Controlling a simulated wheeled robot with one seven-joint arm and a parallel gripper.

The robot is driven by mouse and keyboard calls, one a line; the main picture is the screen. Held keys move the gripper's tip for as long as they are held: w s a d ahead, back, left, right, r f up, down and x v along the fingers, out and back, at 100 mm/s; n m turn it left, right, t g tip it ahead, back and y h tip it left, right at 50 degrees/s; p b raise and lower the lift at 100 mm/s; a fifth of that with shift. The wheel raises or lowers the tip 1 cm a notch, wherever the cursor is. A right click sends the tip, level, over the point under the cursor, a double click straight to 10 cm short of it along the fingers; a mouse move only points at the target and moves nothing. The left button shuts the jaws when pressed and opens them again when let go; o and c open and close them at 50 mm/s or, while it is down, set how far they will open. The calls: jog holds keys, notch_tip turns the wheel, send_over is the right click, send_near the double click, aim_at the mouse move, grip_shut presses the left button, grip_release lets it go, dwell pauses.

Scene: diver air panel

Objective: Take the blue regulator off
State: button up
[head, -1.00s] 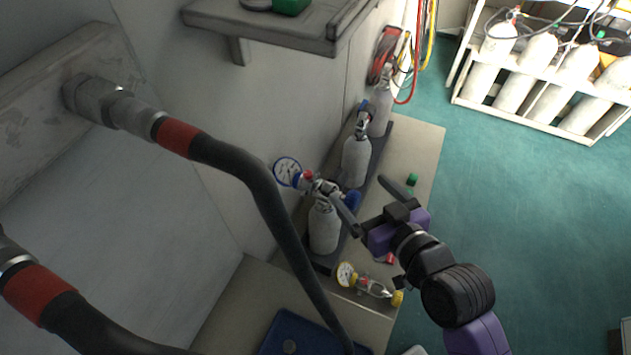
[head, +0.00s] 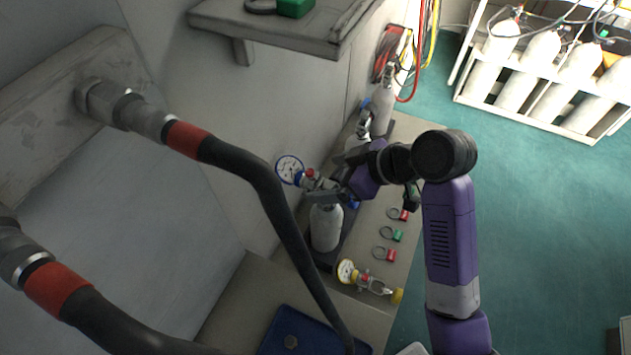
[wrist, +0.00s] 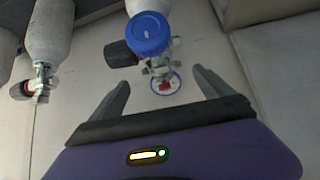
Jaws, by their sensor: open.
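The blue regulator, with a blue-rimmed white gauge (head: 290,169), is on top of the nearest upright grey cylinder (head: 326,228). My gripper (head: 326,186) is at the regulator's right side and hides part of its body. In the wrist view, the regulator's big blue knob (wrist: 147,35) and its gauge (wrist: 165,84) lie ahead of my open gripper (wrist: 161,78). The regulator's lower body and gauge show between the two fingers. The fingers hold nothing, and a black knob (wrist: 120,54) sticks out to the left, near the left fingertip.
A yellow-rimmed regulator (head: 370,283) lies on the bench near a blue tray (head: 275,336). Red and green ring tags (head: 391,235) lie to the right. Other cylinders (head: 382,107) stand behind.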

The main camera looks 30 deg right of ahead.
aim_at(311, 169)
jog(key=p+x, duration=0.1)
jog(key=x, duration=0.5)
jog(key=shift+w+a+f, duration=0.1)
jog(key=shift+w+a, duration=0.1)
jog(key=shift+a, duration=0.1)
grip_shut()
jog(key=shift+r, duration=0.95)
jog(key=shift+w+d+r+b, duration=0.1)
jog(key=shift+d+r+b, duration=0.1)
jog(key=shift+r, duration=0.25)
jog(key=shift+d+r+b, duration=0.1)
jog(key=shift+r+b, duration=0.1)
jog(key=shift+r, duration=0.25)
jog(key=w+d+b, duration=0.2)
jog(key=d+b, duration=0.2)
jog(key=d, duration=1.3)
jog(key=shift+d, duration=0.15)
